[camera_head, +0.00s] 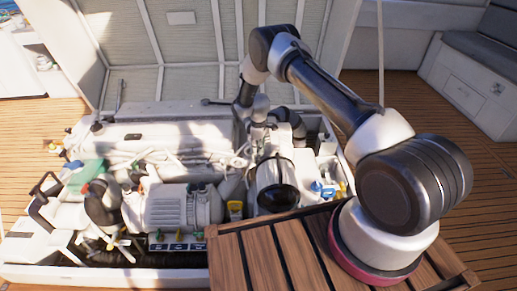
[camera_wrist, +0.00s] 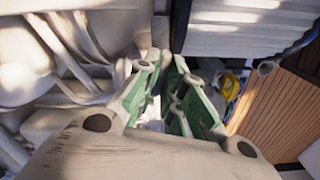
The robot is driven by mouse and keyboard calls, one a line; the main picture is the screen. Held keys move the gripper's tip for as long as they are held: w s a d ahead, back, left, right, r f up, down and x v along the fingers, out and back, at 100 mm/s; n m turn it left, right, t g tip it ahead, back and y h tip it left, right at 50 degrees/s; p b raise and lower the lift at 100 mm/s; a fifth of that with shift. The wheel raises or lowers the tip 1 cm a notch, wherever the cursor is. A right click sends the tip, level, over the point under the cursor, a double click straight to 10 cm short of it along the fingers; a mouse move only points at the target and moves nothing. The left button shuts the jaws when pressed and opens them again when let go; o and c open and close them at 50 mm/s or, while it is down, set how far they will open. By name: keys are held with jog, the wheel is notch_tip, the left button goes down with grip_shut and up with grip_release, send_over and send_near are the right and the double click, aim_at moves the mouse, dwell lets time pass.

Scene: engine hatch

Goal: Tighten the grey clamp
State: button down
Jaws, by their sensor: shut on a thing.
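My gripper (camera_wrist: 166,62) reaches forward in the wrist view, its green-sided fingers close together at the tips. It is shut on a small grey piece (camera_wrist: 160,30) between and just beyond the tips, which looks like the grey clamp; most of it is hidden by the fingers. In the head view my gripper (camera_head: 241,146) points down into the engine bay, left of the dark-ended cylinder. The clamp cannot be made out there.
White pipes (camera_wrist: 65,55) run close on the left in the wrist view. A ribbed grey block (camera_wrist: 245,40) stands close on the right, beside a yellow part (camera_wrist: 230,83). The wooden hatch panel (camera_head: 262,255) lies in front of the engine, under my base.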

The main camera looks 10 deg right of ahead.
jog(key=shift+m, duration=0.4)
jog(key=m, duration=0.6)
jog(key=shift+m, duration=0.3)
jog(key=m, duration=0.3)
jog(key=shift+m, duration=2.1)
jog(key=c, duration=1.5)
grip_release()
